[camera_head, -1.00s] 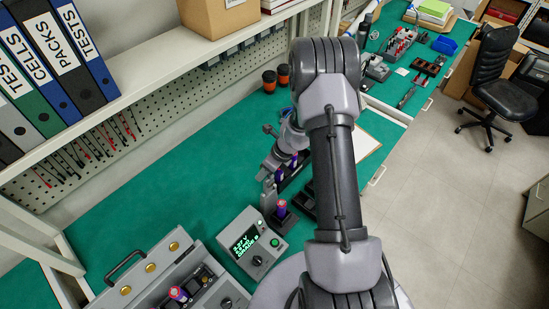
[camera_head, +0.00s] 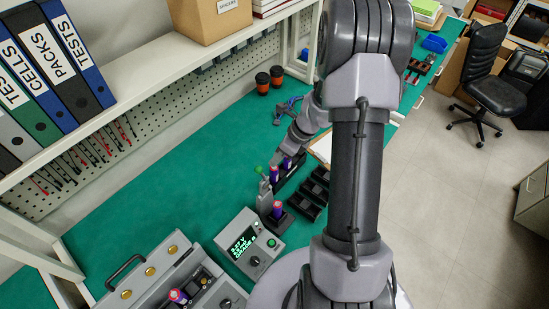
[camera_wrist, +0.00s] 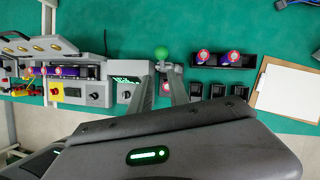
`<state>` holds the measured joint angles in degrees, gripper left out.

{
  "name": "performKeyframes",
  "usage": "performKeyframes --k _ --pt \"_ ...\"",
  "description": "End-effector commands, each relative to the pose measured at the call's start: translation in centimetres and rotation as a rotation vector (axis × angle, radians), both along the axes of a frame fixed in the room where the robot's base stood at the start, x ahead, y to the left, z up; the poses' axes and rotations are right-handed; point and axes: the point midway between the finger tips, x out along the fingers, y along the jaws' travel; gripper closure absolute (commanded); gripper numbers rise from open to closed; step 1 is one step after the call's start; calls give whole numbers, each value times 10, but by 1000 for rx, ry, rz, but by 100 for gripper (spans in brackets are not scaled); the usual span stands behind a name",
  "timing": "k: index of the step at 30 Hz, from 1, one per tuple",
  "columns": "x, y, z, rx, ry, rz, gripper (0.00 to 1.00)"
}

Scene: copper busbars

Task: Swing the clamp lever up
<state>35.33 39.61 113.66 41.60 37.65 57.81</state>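The clamp (camera_head: 264,194) stands on the bench behind a purple cell (camera_head: 277,209) in a black holder. Its lever ends in a green knob (camera_head: 258,170) and appears to point up in the head view. In the wrist view, the green knob (camera_wrist: 161,52) lies just beyond the gap between my fingertips. My gripper (camera_wrist: 161,76) is open, with a finger on each side and nothing clearly held. In the head view my wrist is right of the knob, and my fingers are hard to make out. Whether a finger touches the lever cannot be told.
A meter box (camera_head: 250,243) with a lit display stands front left of the clamp. A black tray with purple cells (camera_wrist: 222,59) and empty black holders (camera_wrist: 216,91) are to the right. A clipboard (camera_wrist: 284,88) lies further right. The bench left of the clamp is clear.

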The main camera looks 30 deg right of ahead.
Motion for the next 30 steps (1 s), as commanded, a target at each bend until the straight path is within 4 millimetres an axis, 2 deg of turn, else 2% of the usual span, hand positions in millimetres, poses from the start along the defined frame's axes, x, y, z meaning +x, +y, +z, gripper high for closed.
performKeyframes --k 1,3,6,8,12,16,19,23,30 --pt "-9 -4 -15 10 -30 74 90" --pt "-25 -9 -30 27 -135 261 100" --pt "-45 -17 -45 10 -381 549 100" --pt "-55 -24 -50 -39 -558 696 100" --pt "-70 -44 -48 -257 -930 932 100" --pt "-77 -59 -42 -455 -1121 1033 100" --pt "-78 -63 -38 -527 -1175 1066 100" --pt "-69 -56 -41 -539 -1184 1075 100" --pt "-32 -26 -62 -534 -1183 1076 100"
